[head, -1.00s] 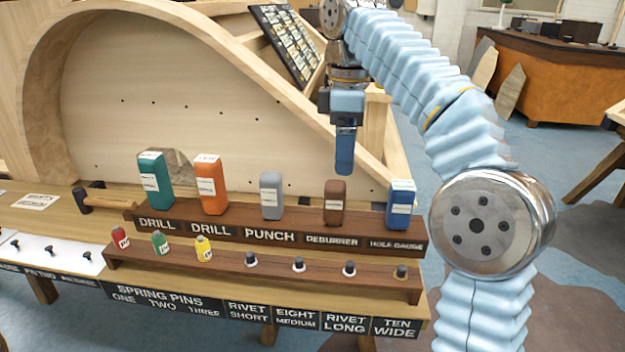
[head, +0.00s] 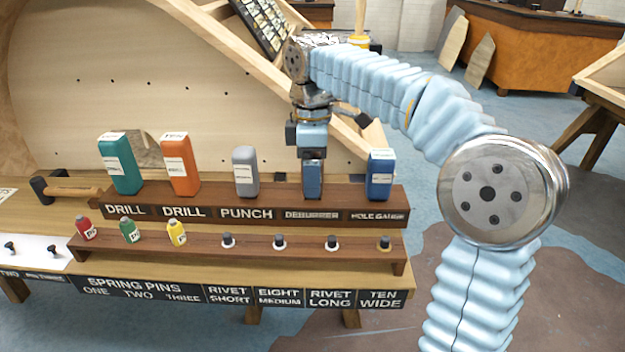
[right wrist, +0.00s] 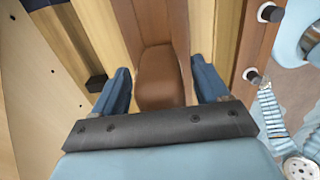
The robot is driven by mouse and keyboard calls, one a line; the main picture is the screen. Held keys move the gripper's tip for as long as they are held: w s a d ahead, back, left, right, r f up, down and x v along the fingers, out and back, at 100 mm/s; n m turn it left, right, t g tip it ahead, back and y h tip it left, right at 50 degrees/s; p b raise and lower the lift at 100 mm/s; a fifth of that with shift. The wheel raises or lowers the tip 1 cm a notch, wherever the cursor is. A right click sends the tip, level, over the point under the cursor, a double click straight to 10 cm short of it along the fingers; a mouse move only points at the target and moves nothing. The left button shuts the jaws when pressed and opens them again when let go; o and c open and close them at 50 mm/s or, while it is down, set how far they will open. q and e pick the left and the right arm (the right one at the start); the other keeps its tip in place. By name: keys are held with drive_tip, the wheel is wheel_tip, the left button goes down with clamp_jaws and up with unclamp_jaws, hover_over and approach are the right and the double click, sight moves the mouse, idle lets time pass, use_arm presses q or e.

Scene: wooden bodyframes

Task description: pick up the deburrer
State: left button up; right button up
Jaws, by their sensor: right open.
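The deburrer is a brown block-shaped tool, seen in the right wrist view (right wrist: 160,78) between the two blue fingers of my right gripper (right wrist: 160,92). In the head view my right gripper (head: 312,180) points down at the deburrer's place on the upper shelf and hides the deburrer. The fingers are open, one on each side of it; I cannot tell whether they touch it. The DEBURRER label (head: 312,215) shows on the shelf front just below. My left gripper is not in view.
On the same wooden shelf (head: 265,196) stand a blue hole gauge (head: 380,175) close to the right, a grey punch (head: 246,172) to the left, and orange (head: 180,165) and teal (head: 120,163) drills. A lower rack holds small bottles and pins. A slanted wooden beam (head: 345,132) rises behind.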

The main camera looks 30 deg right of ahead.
drive_tip(key=shift+f, duration=0.9)
drive_tip(key=c, duration=1.3)
drive_tip(key=shift+r, duration=0.15)
